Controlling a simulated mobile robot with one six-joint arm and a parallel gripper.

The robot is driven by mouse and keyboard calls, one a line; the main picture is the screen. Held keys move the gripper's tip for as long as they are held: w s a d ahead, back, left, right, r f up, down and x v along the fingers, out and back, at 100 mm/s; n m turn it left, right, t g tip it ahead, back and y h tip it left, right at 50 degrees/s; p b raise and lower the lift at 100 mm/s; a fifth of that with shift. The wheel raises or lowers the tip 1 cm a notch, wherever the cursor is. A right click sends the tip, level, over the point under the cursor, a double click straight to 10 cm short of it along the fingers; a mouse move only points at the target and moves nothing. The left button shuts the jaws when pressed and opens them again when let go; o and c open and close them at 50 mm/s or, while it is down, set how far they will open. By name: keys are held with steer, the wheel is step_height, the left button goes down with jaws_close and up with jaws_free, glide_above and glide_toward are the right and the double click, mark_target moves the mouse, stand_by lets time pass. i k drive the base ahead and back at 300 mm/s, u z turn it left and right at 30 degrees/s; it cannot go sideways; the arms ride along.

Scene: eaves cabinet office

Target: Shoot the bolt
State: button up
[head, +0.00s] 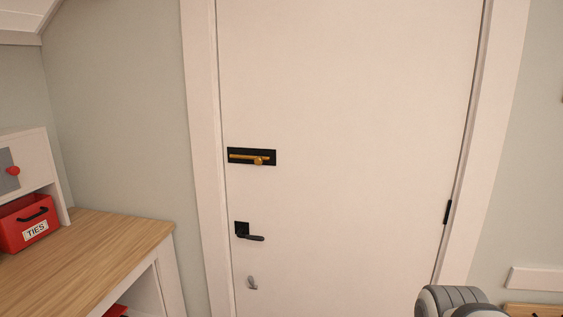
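A brass bolt (243,156) lies level on a black plate (273,157) near the left edge of the white door (350,130). Its small round knob (258,161) sits right of the plate's middle. The rod's left end shows within the plate, and no part of it is seen crossing onto the door frame (203,130). The door looks closed in its frame. A grey rounded part of my arm shows at the bottom right, well away from the bolt. My gripper is not in view.
A wooden-topped desk (100,240) with a red box (28,222) stands at the left. A black hinge (447,212) is on the door's right edge. Nothing stands before the bolt.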

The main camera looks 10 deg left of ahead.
mark_target(258, 161)
steer(key=z, duration=0.05)
steer(key=i, duration=1)
steer(key=u, duration=0.05)
